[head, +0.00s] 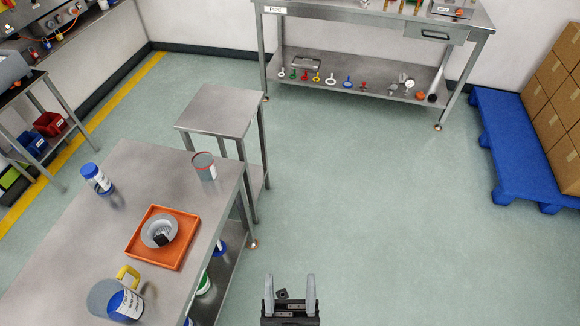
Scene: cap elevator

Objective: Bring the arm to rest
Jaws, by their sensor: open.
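My gripper (290,290) shows at the bottom middle of the head view, over the open floor. Its two grey fingers stand apart with nothing between them. It is to the right of the steel table (135,165) and apart from it. The rest of my arm is out of view.
The table holds a blue-and-white bottle (97,180), a grey cup with a red rim (204,166), an orange tray (136,252) and a clear container (104,298). A small stand (218,110), a workbench (375,20) and a blue pallet (515,160) surround clear floor.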

